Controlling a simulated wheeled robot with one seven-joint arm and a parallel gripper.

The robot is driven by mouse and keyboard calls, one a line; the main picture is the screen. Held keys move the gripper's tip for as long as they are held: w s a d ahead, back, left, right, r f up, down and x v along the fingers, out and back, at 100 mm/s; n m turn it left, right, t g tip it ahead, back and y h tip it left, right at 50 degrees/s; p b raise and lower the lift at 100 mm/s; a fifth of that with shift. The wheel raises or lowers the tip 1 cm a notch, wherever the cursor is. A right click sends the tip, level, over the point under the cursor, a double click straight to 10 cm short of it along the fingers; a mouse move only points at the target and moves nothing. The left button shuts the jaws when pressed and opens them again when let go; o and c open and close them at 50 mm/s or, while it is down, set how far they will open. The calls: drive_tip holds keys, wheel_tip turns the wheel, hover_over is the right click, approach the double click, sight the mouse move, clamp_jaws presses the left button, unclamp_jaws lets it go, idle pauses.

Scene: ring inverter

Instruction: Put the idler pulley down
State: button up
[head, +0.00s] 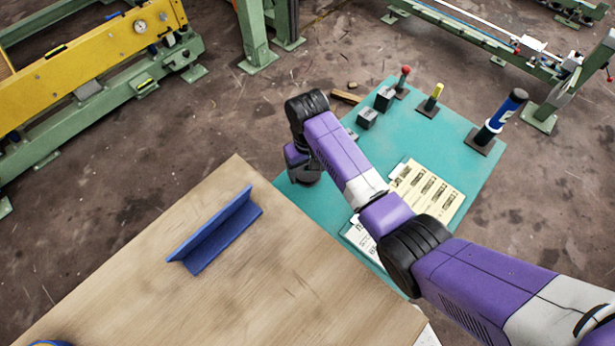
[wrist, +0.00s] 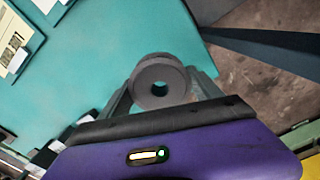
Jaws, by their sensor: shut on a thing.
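The idler pulley (wrist: 158,80) is a dark grey round piece with a hole through its middle. In the wrist view it sits between the two grey fingers of my gripper (wrist: 163,92), which are shut on it. The teal tabletop (wrist: 100,45) lies beyond it; I cannot tell whether the pulley touches it. In the head view my gripper (head: 304,172) is at the left edge of the teal table (head: 465,145), near the wooden table. My wrist hides most of the fingers and pulley there.
A wooden table (head: 300,290) with a blue angled block (head: 215,232) adjoins at left.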

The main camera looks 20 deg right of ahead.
sight(307, 179)
drive_tip(key=shift+f+b, duration=0.3)
drive_tip(key=shift+f, duration=1.7)
drive_tip(key=shift+f+b, duration=0.35)
drive_tip(key=shift+f, duration=0.25)
drive_tip(key=o, duration=1.3)
drive_tip(key=shift+f, duration=0.1)
drive_tip(key=shift+o, duration=1.1)
drive_tip(key=shift+s+f, duration=0.15)
wheel_tip(307, 179, up, 14)
drive_tip(key=p, duration=0.2)
drive_tip(key=shift+w+f, duration=0.2)
drive_tip(key=shift+s+d, duration=0.1)
